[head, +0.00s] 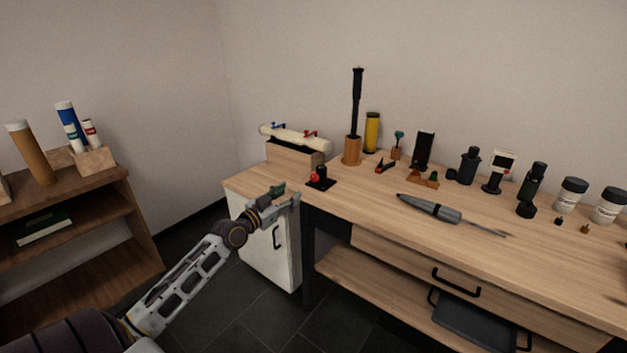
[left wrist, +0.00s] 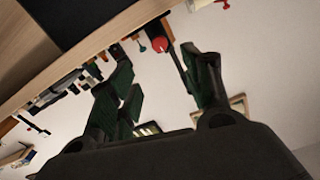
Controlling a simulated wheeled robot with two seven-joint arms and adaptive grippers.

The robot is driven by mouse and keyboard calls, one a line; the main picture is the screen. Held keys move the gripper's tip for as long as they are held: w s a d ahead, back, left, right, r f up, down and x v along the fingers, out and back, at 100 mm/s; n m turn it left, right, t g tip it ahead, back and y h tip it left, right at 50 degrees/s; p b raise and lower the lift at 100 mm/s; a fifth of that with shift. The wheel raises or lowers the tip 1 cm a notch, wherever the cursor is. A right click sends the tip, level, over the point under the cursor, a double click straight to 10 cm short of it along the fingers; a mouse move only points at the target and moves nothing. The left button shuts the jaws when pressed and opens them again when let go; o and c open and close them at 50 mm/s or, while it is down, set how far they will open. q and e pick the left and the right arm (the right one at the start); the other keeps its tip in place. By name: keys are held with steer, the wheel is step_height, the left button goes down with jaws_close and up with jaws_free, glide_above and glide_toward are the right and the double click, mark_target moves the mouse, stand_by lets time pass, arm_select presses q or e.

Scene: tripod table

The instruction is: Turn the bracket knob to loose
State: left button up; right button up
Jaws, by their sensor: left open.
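The bracket knob (head: 317,177) is small and red, on a black bracket with a flat black base (head: 322,184), near the left end of the workbench. My left gripper (head: 287,192) is open and empty, to the left of the knob and apart from it in the head view. In the left wrist view the red knob (left wrist: 159,44) shows between the two open dark green fingers (left wrist: 155,55), beyond their tips. The knob's setting cannot be read. My right gripper is not in view.
The wooden workbench (head: 345,200) holds a wooden box (head: 295,155) with a pale tube behind the bracket. A black pole in a wooden holder (head: 352,150) and a grey screwdriver-like tool (head: 429,207) stand or lie to the right. A white cabinet (head: 262,245) is below.

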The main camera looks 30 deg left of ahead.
arm_select(q)
steer(key=shift+w, duration=0.2)
glide_toward(313, 178)
steer(key=shift+w, duration=1.05)
steer(key=shift+w+d+b, duration=0.2)
steer(key=shift+w+b, duration=0.35)
steer(key=shift+w, duration=1.25)
steer(key=shift+w+d+b, duration=0.1)
steer(key=shift+w+b, duration=0.2)
steer(key=shift+w, duration=1.05)
steer(key=shift+w+d, duration=0.1)
steer(key=shift+w, duration=0.4)
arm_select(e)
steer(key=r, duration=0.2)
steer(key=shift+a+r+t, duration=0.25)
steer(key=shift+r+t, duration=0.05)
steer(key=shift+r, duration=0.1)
